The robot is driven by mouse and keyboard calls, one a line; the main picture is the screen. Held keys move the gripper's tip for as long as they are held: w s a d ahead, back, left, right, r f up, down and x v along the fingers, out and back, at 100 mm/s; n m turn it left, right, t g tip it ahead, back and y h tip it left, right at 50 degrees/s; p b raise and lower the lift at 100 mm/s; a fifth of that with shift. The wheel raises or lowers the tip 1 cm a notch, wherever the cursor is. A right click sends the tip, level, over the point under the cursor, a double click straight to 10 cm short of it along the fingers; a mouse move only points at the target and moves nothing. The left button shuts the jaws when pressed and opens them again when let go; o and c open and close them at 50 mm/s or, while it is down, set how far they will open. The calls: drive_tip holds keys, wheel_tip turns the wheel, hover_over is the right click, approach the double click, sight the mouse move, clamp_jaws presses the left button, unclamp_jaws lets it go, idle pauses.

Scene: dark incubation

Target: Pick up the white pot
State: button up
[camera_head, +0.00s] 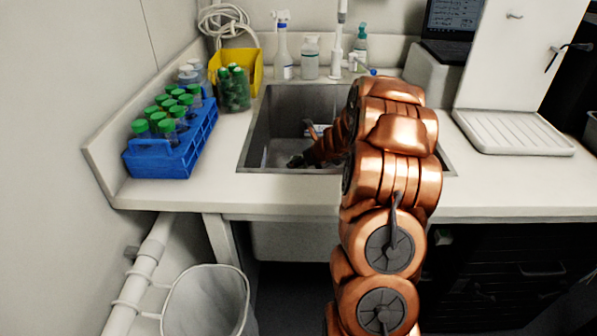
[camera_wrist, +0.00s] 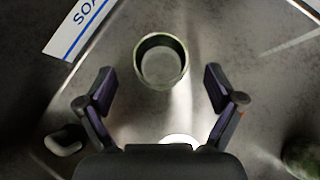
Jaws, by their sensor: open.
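A round, open-topped pot (camera_wrist: 161,80) with a pale rim and shaded inside shows in the wrist view, upper middle; I take it for the white pot. It stands on the grey sink floor. My gripper (camera_wrist: 159,88) is open, one finger on each side of the pot in the picture, with gaps on both sides. I cannot tell how far above the floor the fingers are. In the head view my gripper (camera_head: 299,160) is down inside the sink (camera_head: 257,125), and the pot cannot be made out there, with my arm covering part of the sink.
A white label with blue print (camera_wrist: 78,25) lies at the upper left of the wrist view. A small pale object (camera_wrist: 65,140) is near the left finger, and a dark greenish one (camera_wrist: 303,157) at lower right. A blue tube rack (camera_head: 172,150) stands left of the sink.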

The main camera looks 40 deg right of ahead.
drive_tip(key=shift+x, duration=2.05)
drive_tip(key=c, duration=1.4)
drive_tip(key=shift+r, duration=0.1)
wheel_tip(320, 180, up, 10)
drive_tip(key=p, duration=0.3)
